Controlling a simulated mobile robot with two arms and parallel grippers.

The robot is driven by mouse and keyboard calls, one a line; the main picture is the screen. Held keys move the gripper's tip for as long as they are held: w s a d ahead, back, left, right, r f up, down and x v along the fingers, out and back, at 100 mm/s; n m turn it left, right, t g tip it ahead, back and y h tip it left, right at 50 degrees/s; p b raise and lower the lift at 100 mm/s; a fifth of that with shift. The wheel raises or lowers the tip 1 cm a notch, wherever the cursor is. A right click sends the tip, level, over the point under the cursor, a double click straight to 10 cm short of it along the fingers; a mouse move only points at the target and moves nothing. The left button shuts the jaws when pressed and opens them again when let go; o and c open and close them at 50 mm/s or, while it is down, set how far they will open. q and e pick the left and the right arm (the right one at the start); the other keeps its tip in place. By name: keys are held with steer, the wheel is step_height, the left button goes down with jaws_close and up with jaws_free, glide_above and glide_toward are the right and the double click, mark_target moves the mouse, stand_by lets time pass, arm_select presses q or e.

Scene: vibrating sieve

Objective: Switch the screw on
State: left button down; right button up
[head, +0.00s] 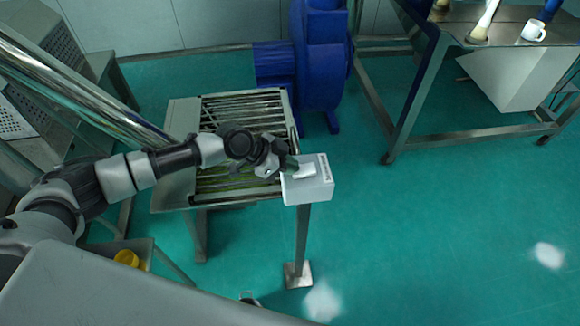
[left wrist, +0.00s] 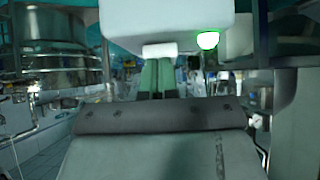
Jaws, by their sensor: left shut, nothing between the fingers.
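A white control box (head: 318,188) with a small label stands on a metal post beside the slatted sieve table. My left gripper (head: 288,164) is at the box's left edge in the head view, shut and empty. In the left wrist view, the white box (left wrist: 168,18) fills the top. The green fingertips of my left gripper (left wrist: 157,68) are together, at a small white block (left wrist: 160,50) under the box; I cannot tell if they touch it. A round green light (left wrist: 207,40) glows beside this block. The screw itself cannot be made out.
The slatted table (head: 178,110) lies under my left arm. A blue machine (head: 322,55) stands behind it. A steel table (head: 447,25) with a white mug (head: 534,30) is at the upper right. The green floor right of the box is clear.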

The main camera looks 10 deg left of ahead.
arm_select(q)
steer(key=shift+f, duration=0.2)
arm_select(e)
steer(key=shift+f, duration=0.45)
arm_select(q)
steer(key=shift+r, duration=0.15)
steer(key=shift+r+p, duration=0.65)
steer(key=shift+r, duration=0.1)
arm_select(e)
steer(key=shift+r, duration=0.5)
steer(key=shift+f, duration=0.1)
